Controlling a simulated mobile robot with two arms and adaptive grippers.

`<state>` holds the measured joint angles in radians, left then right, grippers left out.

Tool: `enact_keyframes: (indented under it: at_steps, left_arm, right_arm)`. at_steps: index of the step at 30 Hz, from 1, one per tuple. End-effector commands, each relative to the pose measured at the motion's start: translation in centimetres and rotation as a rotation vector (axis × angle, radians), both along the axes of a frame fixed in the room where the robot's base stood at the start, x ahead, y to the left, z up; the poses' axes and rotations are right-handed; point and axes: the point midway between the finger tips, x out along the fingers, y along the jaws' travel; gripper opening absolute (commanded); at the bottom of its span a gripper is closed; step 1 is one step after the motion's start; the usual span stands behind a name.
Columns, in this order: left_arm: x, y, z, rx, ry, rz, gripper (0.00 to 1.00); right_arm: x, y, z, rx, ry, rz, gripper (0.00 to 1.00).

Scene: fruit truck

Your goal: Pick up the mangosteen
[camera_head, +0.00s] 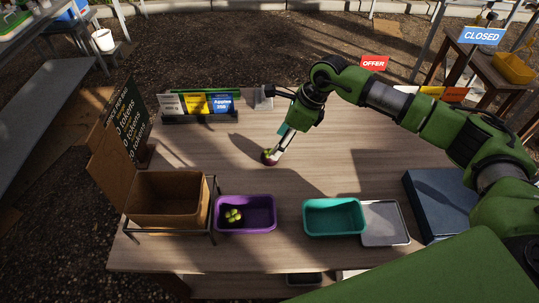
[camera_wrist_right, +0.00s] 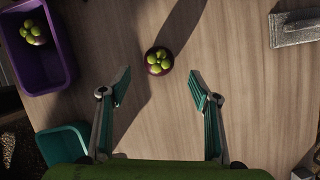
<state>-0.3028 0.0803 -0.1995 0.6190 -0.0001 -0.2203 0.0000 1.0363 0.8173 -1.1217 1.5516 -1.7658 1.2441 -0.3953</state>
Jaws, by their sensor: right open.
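My right gripper (camera_head: 276,154) is tilted down close to the mangosteen. In the right wrist view the gripper (camera_wrist_right: 160,76) is open, with one finger on each side of the line to the fruit and nothing between them. The head view does not show clearly whether a finger touches the fruit. My left gripper is not in view.
A purple tray (camera_head: 262,227) holds another green-topped fruit (camera_head: 233,215). A teal tray (camera_head: 334,233), a grey flat tray (camera_head: 385,238) and a brown box (camera_head: 170,222) line the near edge. A sign holder (camera_head: 200,118) stands at the back. The table centre is mostly clear.

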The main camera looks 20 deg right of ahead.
Motion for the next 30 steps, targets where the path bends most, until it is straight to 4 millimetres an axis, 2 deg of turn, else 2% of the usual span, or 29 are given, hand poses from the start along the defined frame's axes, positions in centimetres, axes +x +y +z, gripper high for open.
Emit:
enact_keyframes:
  at_steps: [3,8,13,18,26,30]
  left_arm:
    - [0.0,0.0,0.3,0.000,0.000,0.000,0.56]
    - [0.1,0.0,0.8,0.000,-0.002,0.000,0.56]
    - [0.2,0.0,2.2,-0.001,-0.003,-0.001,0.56]
    - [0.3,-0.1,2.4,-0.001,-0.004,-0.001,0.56]
    - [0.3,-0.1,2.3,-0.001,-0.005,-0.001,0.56]
    - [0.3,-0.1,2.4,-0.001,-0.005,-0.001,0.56]
  right_arm:
    - [0.2,0.5,-1.2,0.001,0.002,0.000,0.57]
    - [0.4,0.8,-2.1,0.000,0.002,-0.001,0.57]
    - [0.5,1.7,-4.3,0.000,0.004,-0.001,0.57]
    - [1.0,2.3,-6.2,0.001,0.001,-0.001,0.57]
    - [1.0,2.3,-6.6,0.000,0.000,0.000,0.57]
    - [1.0,2.3,-6.6,0.000,0.000,0.000,0.23]
